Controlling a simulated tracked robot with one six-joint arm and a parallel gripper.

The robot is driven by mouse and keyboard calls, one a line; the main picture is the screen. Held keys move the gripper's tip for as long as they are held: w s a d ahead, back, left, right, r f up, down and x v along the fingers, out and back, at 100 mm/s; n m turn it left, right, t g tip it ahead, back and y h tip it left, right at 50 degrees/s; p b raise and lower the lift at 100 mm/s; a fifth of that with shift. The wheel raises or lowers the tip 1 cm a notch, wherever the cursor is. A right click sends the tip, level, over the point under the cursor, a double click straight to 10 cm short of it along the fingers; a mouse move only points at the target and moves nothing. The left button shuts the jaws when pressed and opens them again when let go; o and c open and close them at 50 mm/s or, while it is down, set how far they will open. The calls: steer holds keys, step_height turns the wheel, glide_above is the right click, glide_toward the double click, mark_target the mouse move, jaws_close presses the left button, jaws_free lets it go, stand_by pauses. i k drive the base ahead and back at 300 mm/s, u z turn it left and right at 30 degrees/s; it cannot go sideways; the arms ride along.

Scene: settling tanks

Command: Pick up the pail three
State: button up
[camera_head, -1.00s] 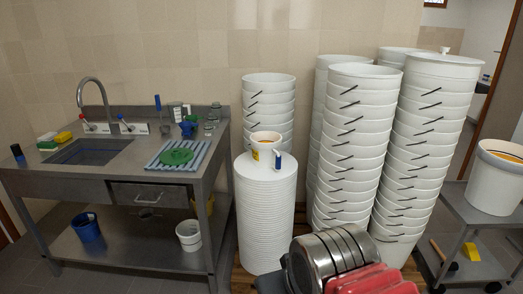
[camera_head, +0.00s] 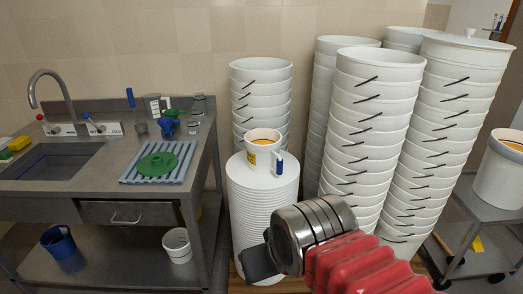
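Several pails are in view, and I cannot read which is number three. A small white pail (camera_head: 262,150) with a yellow label, a blue grip and something orange inside stands on the round stack of white lids (camera_head: 262,205). A blue pail (camera_head: 58,243) and a white pail (camera_head: 177,246) are on the lower shelf of the sink bench. A larger white pail (camera_head: 497,180) with orange contents is on the cart at right. My gripper (camera_head: 260,264) shows as a dark part at the end of my arm, in front of the lid stack's base. Its fingers are not clear.
Tall stacks of white buckets (camera_head: 368,130) stand behind and right of the lid stack. The steel sink bench (camera_head: 105,185) fills the left, with a green lid (camera_head: 158,165) on a ribbed mat. A grey cart (camera_head: 485,225) is at right.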

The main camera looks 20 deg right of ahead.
mark_target(267, 154)
steer(key=z, duration=0.1)
steer(key=i, duration=1.25)
steer(key=z, duration=0.1)
